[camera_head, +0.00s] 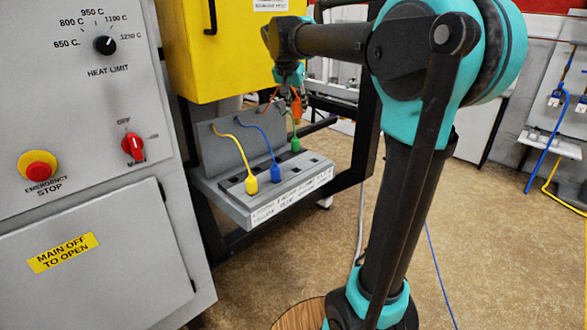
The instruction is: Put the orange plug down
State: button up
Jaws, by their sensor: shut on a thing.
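The orange plug (296,106) hangs above the far end of the grey socket panel (216,196), with an orange cable behind it. My gripper (292,92) is shut on the orange plug; the fingertips are small and partly hidden in this view. A yellow plug (251,185), a blue plug (275,172) and a green plug (295,144) stand in a row on the panel, with cables rising from them. I cannot tell whether the orange plug touches anything below.
My arm fills the right middle of the view. A grey control cabinet (70,185) with dials stands at the left. A yellow box (215,60) is behind the panel. A black frame (352,150) stands beside the panel. Open floor (480,260) lies at the right.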

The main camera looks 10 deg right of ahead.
notch_tip(320, 180, down, 20)
jog(key=shift+w+a+r, duration=0.1)
jog(key=shift+r, duration=0.1)
dwell(0.4)
jog(key=shift+f, duration=0.3)
jog(key=o, duration=1.1)
jog(key=shift+o, duration=0.2)
jog(key=shift+r, duration=0.1)
jog(key=shift+r, duration=0.3)
jog(key=v, duration=1.2)
jog(key=s+d+f+n+y, duration=0.1)
jog(key=s+d+f+n, duration=0.2)
jog(key=s+f, duration=0.8)
jog(key=s+d+f+n+y, duration=0.2)
jog(key=s+d+f+n, duration=0.1)
jog(key=s+f, duration=0.9)
jog(key=shift+s+d+g, duration=0.4)
jog(key=shift+s+d, duration=0.25)
jog(key=shift+s, duration=0.6)
